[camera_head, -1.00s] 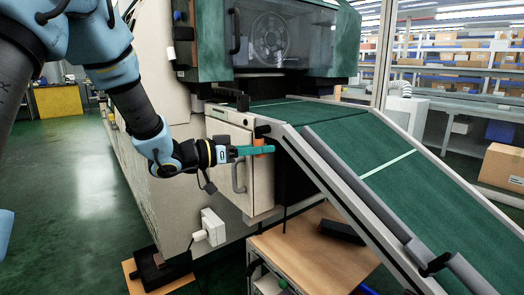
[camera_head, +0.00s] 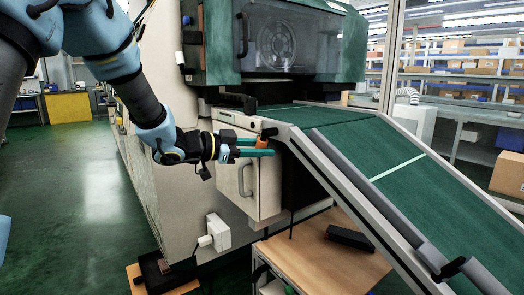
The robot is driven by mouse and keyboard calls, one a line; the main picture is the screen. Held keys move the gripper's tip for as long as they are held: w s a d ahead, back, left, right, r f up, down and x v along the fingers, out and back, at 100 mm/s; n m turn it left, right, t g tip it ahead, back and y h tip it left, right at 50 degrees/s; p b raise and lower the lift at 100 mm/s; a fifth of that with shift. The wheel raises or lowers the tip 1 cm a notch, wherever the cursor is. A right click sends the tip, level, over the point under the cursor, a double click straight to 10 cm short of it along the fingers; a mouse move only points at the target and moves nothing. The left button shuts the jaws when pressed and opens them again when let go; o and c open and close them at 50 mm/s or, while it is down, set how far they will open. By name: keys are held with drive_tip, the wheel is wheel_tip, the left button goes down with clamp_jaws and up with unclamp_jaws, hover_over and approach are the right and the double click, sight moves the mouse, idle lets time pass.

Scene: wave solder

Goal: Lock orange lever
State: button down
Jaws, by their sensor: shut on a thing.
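The orange lever (camera_head: 262,141) is a small orange piece on the front of the machine, just under a black knob (camera_head: 269,132) at the head of the sloping conveyor. My gripper (camera_head: 259,146) reaches it from the left, with its two green fingers pointing right. One finger shows on the upper left of the lever and the other below it; the jaws are shut on the lever. The fingers hide part of the lever, so its exact angle is hard to tell.
A cream cabinet door (camera_head: 247,182) with a curved handle is directly below my gripper. The green conveyor (camera_head: 375,150) slopes down to the right with metal rails. A wooden shelf (camera_head: 315,262) lies below. Open green floor is at left.

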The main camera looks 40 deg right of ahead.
idle(0.3)
drive_tip(key=c, duration=0.6)
unclamp_jaws()
drive_tip(key=v, duration=1.1)
